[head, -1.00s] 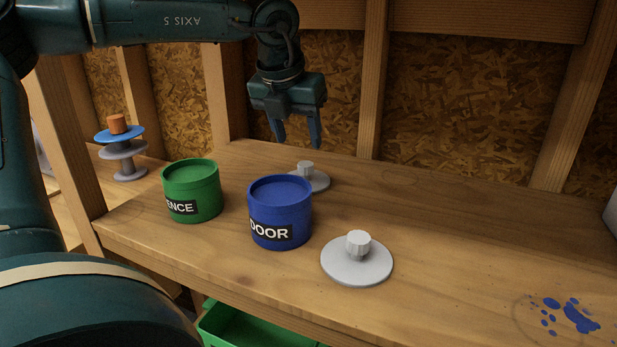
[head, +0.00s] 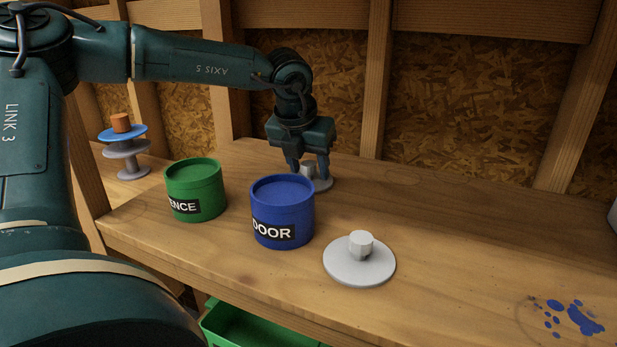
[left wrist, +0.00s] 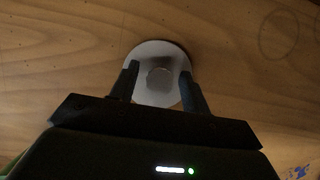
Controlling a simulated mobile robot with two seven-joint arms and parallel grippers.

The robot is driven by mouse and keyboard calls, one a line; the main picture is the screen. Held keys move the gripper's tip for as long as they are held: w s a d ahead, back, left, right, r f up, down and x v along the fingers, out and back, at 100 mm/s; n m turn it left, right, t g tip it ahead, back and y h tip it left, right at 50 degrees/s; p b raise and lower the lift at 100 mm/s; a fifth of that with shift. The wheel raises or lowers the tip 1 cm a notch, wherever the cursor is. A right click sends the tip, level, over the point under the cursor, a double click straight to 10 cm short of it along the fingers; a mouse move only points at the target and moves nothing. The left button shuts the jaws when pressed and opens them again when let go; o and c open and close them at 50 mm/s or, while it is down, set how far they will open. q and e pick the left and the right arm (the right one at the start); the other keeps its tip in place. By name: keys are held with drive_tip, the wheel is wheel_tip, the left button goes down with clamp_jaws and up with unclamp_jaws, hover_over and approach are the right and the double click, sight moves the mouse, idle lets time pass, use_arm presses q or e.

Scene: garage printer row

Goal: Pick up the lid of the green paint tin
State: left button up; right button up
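The green paint tin (head: 195,190), labelled "ENCE" as far as I can see, stands upright at the left of the bench. The blue tin (head: 282,212), labelled "DOOR", stands to its right. A grey round lid with a knob (head: 325,184) lies flat behind the blue tin, partly hidden by my left gripper (head: 308,171). A second grey knobbed lid (head: 360,265) lies at the front right. No marking shows which lid belongs to which tin. My left gripper is open, pointing down over the rear lid. In the left wrist view the rear lid's knob (left wrist: 160,78) sits between the fingers with gaps on both sides.
A spool stand with a blue disc (head: 122,133) is at the far left. A green bin (head: 255,328) is below the front edge. A panelled wall stands behind.

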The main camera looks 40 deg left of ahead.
use_arm(q)
drive_tip(key=c, duration=0.9)
drive_tip(key=shift+r, duration=0.15)
